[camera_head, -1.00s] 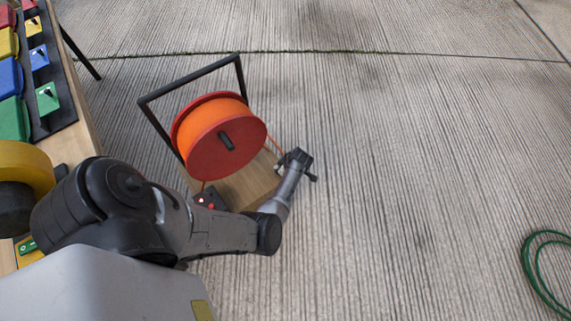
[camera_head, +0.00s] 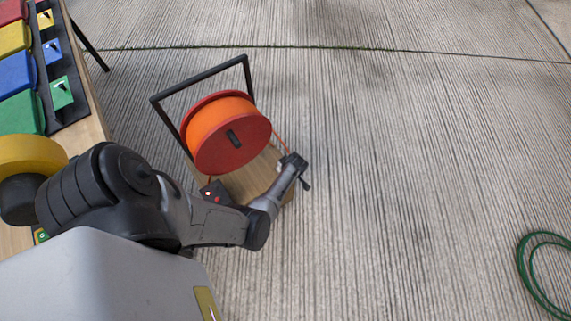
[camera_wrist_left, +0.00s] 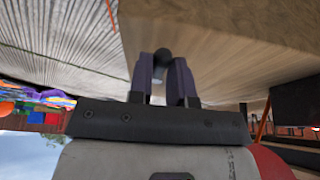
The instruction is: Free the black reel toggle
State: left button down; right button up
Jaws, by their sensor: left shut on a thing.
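The cable reel (camera_head: 215,148), a red drum wound with orange cable, stands in a black frame (camera_head: 246,75) on a wooden base (camera_head: 250,180). A short black bar (camera_head: 233,138) sits at the drum's hub. My left gripper (camera_head: 297,160) is at the right edge of the base. In the left wrist view its fingers (camera_wrist_left: 163,80) are shut on a small dark rounded knob (camera_wrist_left: 162,54), with a pale wooden face beside it. I take this knob for the toggle; its mounting is hidden. My right gripper is not in view.
A black box with red lights (camera_head: 213,192) sits on the base near my left forearm. A table at left holds coloured bins (camera_head: 18,77) and a black switch panel (camera_head: 71,107). A green hose (camera_head: 528,270) lies at far right. Ribbed concrete right of the reel is clear.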

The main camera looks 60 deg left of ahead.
pick_arm(q)
jog(key=c, duration=1.1)
grip_release()
jog(key=shift+r, duration=0.1)
jog(key=p+v, duration=1.2)
jog(key=v, duration=0.1)
jog(key=shift+r, duration=0.25)
